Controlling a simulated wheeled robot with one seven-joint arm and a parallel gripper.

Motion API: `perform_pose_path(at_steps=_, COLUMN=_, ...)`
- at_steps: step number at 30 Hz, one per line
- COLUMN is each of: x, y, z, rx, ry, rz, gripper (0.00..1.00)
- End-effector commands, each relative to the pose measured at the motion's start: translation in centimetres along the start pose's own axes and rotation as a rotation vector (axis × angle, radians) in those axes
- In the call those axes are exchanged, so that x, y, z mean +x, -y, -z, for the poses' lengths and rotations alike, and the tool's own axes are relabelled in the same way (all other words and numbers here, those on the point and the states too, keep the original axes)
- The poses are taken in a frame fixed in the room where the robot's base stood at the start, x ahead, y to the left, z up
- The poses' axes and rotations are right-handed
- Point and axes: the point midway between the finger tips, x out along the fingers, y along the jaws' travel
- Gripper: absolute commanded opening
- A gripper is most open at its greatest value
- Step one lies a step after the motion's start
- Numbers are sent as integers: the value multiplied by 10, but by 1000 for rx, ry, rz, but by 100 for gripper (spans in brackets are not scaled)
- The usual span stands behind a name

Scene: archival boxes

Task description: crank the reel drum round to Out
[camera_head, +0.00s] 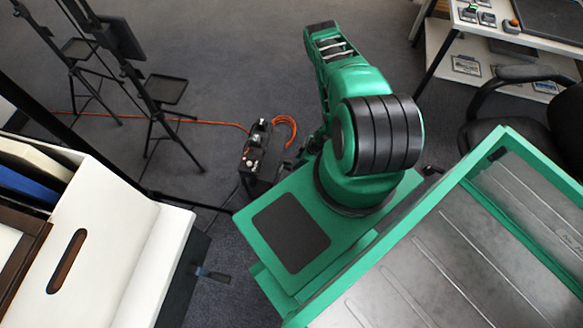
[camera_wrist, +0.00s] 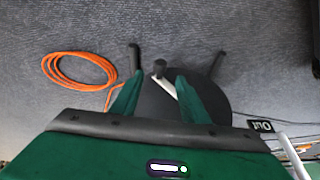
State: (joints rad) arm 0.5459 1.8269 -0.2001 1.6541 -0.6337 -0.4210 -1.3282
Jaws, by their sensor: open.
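In the wrist view, a dark round reel drum (camera_wrist: 215,97) lies below my gripper, partly covered by its fingers. A pale crank arm (camera_wrist: 166,85) ends in a dark upright knob (camera_wrist: 159,67). My gripper (camera_wrist: 158,79) is open. Its two green fingers stand either side of the crank arm, with the knob between or just beyond their tips; I cannot tell whether they touch it. A dark label (camera_wrist: 261,125) reading OUT, upside down, is right of the drum. In the head view my arm hides the gripper and the drum.
An orange cable coil (camera_wrist: 78,70) lies left of the drum. In the head view, a small black device (camera_head: 254,158) stands on the carpet by an orange cable (camera_head: 284,122). Tripod stands (camera_head: 165,88) are at left, a white box (camera_head: 100,235) front left, and a chair (camera_head: 525,110) right.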

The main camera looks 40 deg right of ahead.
Motion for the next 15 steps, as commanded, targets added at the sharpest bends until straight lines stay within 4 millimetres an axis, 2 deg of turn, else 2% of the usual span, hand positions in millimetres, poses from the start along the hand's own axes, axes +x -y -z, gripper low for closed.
perform_pose_path(at_steps=3, x=23, y=1, z=0, rx=-1, ry=-1, rz=1, gripper=41)
perform_pose_path(at_steps=9, x=57, y=1, z=0, rx=0, ry=-1, rz=1, gripper=41)
perform_pose_path(at_steps=15, x=77, y=0, z=1, rx=0, ry=-1, rz=0, gripper=41)
